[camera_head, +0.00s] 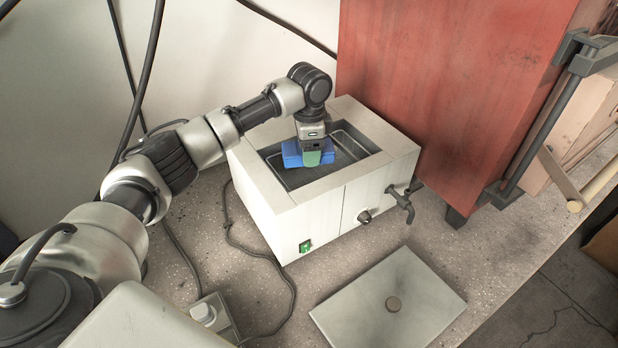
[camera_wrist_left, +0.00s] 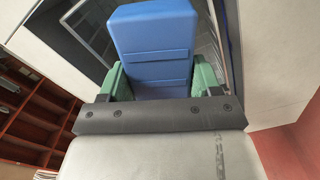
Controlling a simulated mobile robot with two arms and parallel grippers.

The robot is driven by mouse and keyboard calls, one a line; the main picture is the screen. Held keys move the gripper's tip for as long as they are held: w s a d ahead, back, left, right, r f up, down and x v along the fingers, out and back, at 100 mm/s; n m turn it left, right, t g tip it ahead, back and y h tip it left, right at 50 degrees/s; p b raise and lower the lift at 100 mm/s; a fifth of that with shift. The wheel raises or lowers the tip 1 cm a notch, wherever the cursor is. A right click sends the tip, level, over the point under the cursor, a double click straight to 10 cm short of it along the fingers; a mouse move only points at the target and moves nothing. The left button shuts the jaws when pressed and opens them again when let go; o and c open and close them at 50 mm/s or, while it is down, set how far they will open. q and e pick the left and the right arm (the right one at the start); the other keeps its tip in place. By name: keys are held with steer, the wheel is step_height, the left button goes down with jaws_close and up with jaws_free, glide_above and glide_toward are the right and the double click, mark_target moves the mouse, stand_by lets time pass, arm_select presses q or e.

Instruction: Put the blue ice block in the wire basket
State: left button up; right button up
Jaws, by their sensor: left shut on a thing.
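The blue ice block (camera_head: 292,153) is held by my left gripper (camera_head: 312,157) over the opening of a white box-shaped bath. In the left wrist view the block (camera_wrist_left: 153,45) sits between the green fingers of the gripper (camera_wrist_left: 155,80), which are shut on its sides. The wire basket (camera_head: 348,137) shows as thin metal rails inside the bath, around and below the block. Part of the basket is hidden by the gripper and block. I cannot tell whether the block touches the basket. My right gripper is not in view.
The white bath (camera_head: 320,205) has a tap (camera_head: 402,202) and a green switch (camera_head: 305,246) on its front. A flat lid with a knob (camera_head: 390,300) lies on the bench in front. A red cabinet (camera_head: 440,90) stands close behind. A black cable (camera_head: 285,268) runs along the bench.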

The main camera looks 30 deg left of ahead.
mark_target(309, 181)
arm_select(q)
step_height(309, 181, down, 8)
steer(key=shift+r, duration=0.25)
steer(key=shift+f, duration=0.1)
steer(key=o, duration=1)
steer(key=shift+o, duration=0.2)
step_height(309, 181, up, 12)
steer(key=shift+r, duration=0.15)
